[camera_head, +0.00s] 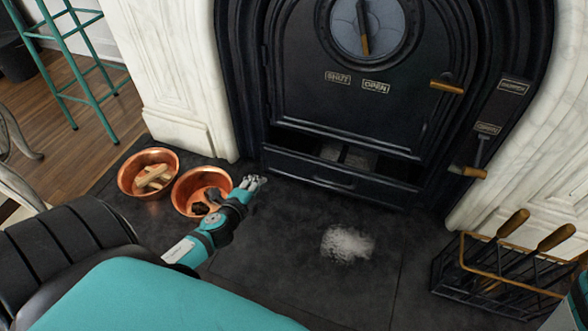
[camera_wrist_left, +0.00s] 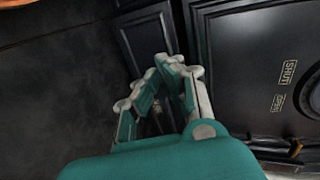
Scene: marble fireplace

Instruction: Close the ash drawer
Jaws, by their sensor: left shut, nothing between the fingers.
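The ash drawer (camera_head: 335,180) is a black panelled front low in the black fireplace. It stands pulled out, and its open top shows a dark inside with grey contents. In the left wrist view a black panelled face (camera_wrist_left: 147,42) beyond the fingers looks like the drawer front. My left gripper (camera_head: 256,182) is shut and empty, near the left end of the drawer front. In the left wrist view its fingers (camera_wrist_left: 172,72) are together; I cannot tell whether they touch the drawer. My right gripper is not in view.
Two copper bowls, one with wood (camera_head: 148,172) and one with dark lumps (camera_head: 190,187), stand left of my left gripper. Pale ash (camera_head: 347,243) lies on the dark hearth. A rack of fire tools (camera_head: 500,268) stands at the right. The hearth before the drawer is otherwise clear.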

